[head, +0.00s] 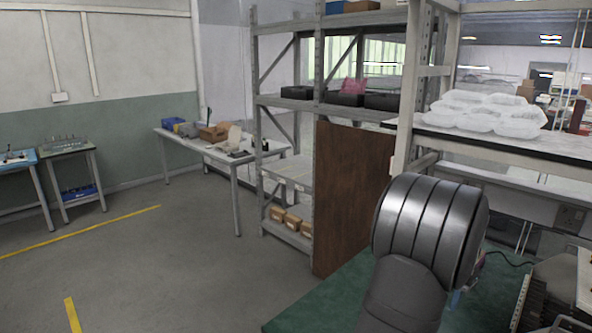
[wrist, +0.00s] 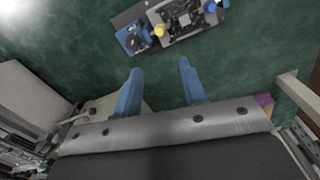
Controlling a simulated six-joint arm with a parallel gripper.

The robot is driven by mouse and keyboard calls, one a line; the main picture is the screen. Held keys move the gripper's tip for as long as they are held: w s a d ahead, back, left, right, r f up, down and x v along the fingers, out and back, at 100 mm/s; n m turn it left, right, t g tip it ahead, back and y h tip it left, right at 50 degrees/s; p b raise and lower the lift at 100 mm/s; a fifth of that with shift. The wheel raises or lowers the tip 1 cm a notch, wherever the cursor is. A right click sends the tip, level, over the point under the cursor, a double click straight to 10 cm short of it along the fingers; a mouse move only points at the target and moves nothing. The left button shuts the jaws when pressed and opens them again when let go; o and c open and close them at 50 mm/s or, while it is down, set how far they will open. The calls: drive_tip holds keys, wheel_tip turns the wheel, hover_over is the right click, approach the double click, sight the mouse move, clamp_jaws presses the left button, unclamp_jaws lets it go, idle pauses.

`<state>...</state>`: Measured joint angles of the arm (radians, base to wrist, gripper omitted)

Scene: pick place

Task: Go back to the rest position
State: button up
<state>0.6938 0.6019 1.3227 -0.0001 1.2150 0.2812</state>
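My gripper (wrist: 158,86) shows in the wrist view with its two blue fingers apart. Nothing shows between the fingers; only the green work surface (wrist: 85,70) is seen through the gap. No rest position is marked in either view.
A fixture with blue parts and a yellow knob (wrist: 172,27) lies on the green surface ahead of the fingers. A brown board (head: 345,195) and metal shelving (head: 262,105) stand left of my arm. Clear plastic trays (head: 485,115) sit on a shelf at right.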

wheel_tip(320, 180, down, 15)
drive_tip(key=shift+f, duration=0.2)
drive_tip(key=shift+r+n, duration=0.25)
drive_tip(key=shift+n, duration=0.15)
drive_tip(key=n, duration=1.1)
drive_tip(key=shift+n, duration=2.4)
